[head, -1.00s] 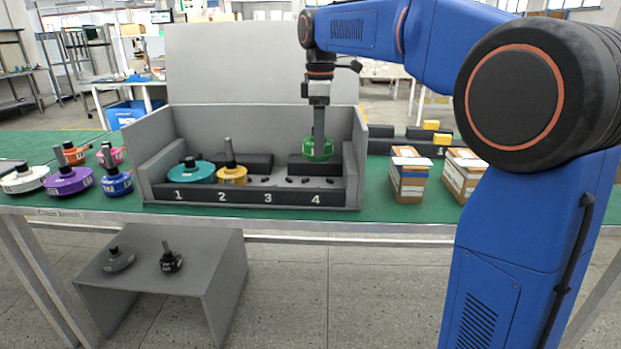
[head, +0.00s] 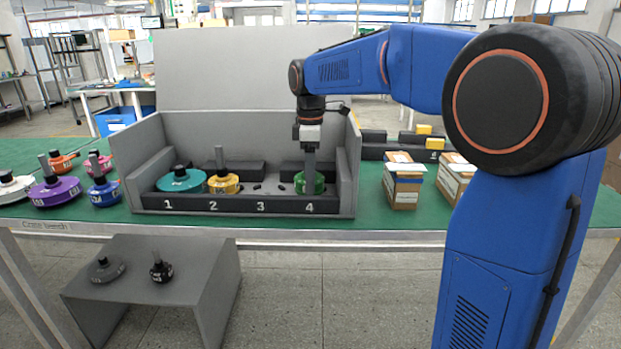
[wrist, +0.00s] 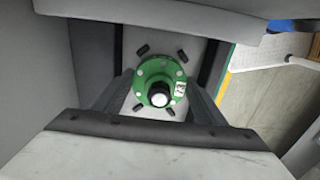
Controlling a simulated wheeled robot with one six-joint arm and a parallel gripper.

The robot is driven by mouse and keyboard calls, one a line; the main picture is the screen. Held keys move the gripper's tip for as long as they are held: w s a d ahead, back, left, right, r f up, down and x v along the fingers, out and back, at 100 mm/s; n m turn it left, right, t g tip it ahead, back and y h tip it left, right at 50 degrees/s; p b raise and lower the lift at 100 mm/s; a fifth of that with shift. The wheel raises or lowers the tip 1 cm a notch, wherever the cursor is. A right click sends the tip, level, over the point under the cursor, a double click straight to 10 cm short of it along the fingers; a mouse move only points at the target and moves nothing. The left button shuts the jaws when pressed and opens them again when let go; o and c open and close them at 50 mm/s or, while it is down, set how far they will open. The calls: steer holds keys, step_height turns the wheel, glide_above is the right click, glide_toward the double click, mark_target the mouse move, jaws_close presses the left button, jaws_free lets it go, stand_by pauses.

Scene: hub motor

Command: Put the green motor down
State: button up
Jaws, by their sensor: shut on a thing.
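The green motor (head: 309,183) is upright at slot 4 of the grey box (head: 134,148), low behind the black front strip with the numbers. It also shows in the wrist view (wrist: 150,72), seen from above, with small black pegs around it. My gripper (head: 308,168) points straight down and is shut on the motor's shaft. In the wrist view the shaft end (wrist: 159,97) sits between the two jaws. The front strip hides the motor's underside, so I cannot tell whether it touches the slot floor.
A teal motor (head: 181,181) stands at slot 1 and a yellow motor (head: 223,184) at slot 2. Slot 3 (head: 260,190) is empty but for small pegs. Cardboard boxes (head: 403,186) stand right of the grey box. Purple (head: 56,191) and other motors stand at left.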

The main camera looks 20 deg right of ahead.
steer(key=shift+f, duration=0.35)
steer(key=shift+f, duration=0.1)
steer(key=o, duration=1.7)
step_height(320, 180, up, 12)
steer(key=shift+f, duration=0.2)
steer(key=shift+r, duration=0.3)
steer(key=shift+s, duration=0.1)
